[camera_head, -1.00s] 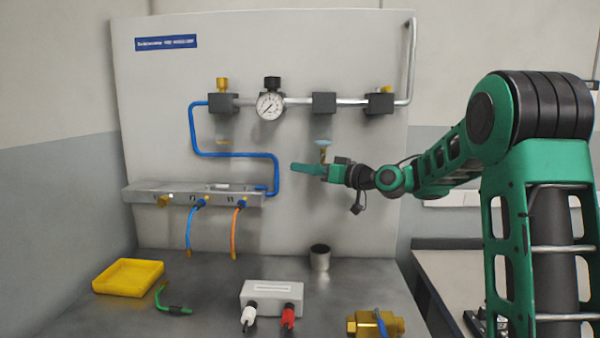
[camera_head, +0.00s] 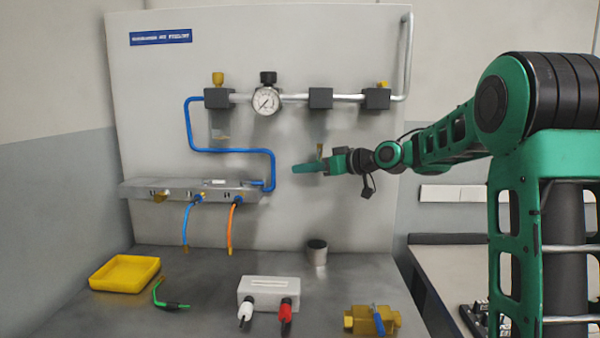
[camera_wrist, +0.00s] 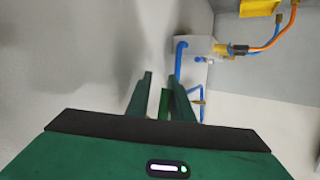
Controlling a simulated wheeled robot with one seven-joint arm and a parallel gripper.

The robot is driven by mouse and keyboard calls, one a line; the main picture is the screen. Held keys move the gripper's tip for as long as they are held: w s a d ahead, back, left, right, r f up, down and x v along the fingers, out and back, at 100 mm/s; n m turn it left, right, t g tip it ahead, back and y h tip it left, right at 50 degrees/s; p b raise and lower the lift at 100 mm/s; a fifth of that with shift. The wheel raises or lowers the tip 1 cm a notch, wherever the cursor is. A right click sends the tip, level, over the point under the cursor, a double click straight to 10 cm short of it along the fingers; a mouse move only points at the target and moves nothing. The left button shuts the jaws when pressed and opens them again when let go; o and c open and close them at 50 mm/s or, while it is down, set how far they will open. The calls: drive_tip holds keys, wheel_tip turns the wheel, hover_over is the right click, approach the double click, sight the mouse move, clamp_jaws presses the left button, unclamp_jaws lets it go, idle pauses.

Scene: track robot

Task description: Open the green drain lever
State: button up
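My gripper (camera_head: 300,168) is at the panel, pointing left, just under a small brass fitting (camera_head: 320,150) below the right-hand black block. In the wrist view its two dark green fingers (camera_wrist: 163,92) stand apart. A brighter green bar, seemingly the drain lever (camera_wrist: 164,104), shows between them. It looks close to the right finger, with a gap to the left finger; I cannot tell if it touches. In the head view the lever cannot be told apart from the green gripper.
A blue pipe (camera_head: 230,151) bends down the panel left of my gripper to a grey manifold (camera_head: 140,190). A pressure gauge (camera_head: 265,101) sits above. A metal cup (camera_head: 317,254), yellow tray (camera_head: 124,273) and yellow valve (camera_head: 360,320) stand on the bench below.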

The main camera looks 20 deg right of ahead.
drive_tip(key=shift+o, duration=0.3)
drive_tip(key=v, duration=1)
drive_tip(key=shift+s+d, duration=0.2)
drive_tip(key=shift+s, duration=0.05)
drive_tip(key=s+d+f+m+g+h, duration=0.3)
drive_tip(key=s+f+h, duration=0.1)
drive_tip(key=s+f, duration=0.45)
drive_tip(key=s+d+f+m+g+h, duration=0.2)
drive_tip(key=s+d+f+m+h, duration=0.15)
drive_tip(key=s+f, duration=0.5)
drive_tip(key=s+d+f+m+g+h, duration=0.1)
drive_tip(key=s+f+m+g, duration=0.2)
drive_tip(key=s, duration=1)
drive_tip(key=s+d+f+m+g+h, duration=0.1)
drive_tip(key=s+d+f+m+g, duration=0.1)
drive_tip(key=s, duration=1.1)
wheel_tip(320, 180, down, 4)
drive_tip(key=shift+s+d+r+m+g, duration=0.25)
drive_tip(key=shift+s+m+g, duration=0.1)
drive_tip(key=shift+m+g, duration=0.6)
